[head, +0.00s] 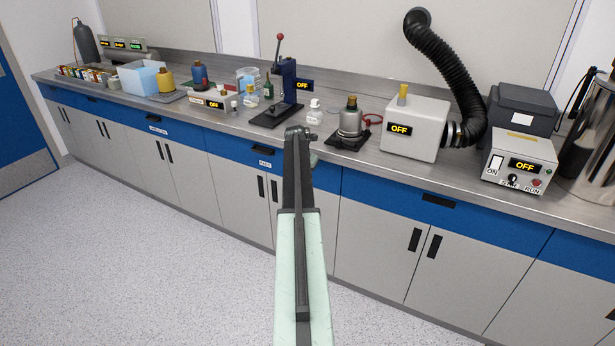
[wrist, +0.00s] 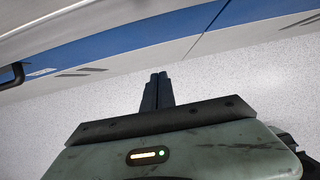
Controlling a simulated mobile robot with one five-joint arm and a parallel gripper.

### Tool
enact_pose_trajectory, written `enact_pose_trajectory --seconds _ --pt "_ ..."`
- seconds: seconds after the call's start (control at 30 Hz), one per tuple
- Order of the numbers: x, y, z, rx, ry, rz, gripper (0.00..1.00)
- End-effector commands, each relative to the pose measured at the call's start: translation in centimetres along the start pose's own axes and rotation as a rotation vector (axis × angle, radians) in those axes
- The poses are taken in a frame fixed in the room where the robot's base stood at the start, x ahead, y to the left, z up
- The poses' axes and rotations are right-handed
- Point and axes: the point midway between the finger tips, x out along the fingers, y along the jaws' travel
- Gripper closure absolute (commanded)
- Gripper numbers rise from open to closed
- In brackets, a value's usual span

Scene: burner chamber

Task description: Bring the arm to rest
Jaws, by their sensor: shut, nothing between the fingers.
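My arm reaches forward from the bottom middle of the head view toward the bench front. My gripper shows in the wrist view (wrist: 158,78); its two dark fingers are together with nothing between them. In the head view the gripper itself is hard to make out past the end of the arm. The wrist view shows speckled floor beyond the fingertips, with the blue and grey cabinet fronts across the top. Nothing touches the fingers in that view.
A long grey bench top (head: 345,160) carries a white box with a black hose (head: 450,75), a control box (head: 520,160), a black press (head: 287,85) and a grey flask (head: 350,122). Cabinets (head: 385,240) stand below. The speckled floor (head: 130,250) is clear at left.

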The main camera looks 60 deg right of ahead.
Motion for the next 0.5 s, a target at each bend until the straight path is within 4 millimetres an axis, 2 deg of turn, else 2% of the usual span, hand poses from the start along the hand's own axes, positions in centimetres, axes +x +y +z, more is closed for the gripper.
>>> enact_pose_trajectory --seconds 0.03,0.2,0.33,0.5 --pt "-2.6 -0.1 0.4 0.000 0.000 0.000 1.00" --pt "-6.3 -0.2 0.5 0.002 0.000 -0.001 1.00" --pt "-7.3 -0.2 0.3 0.002 0.000 -0.001 1.00" --pt "-7.0 -0.2 0.2 0.003 0.000 -0.001 1.00"
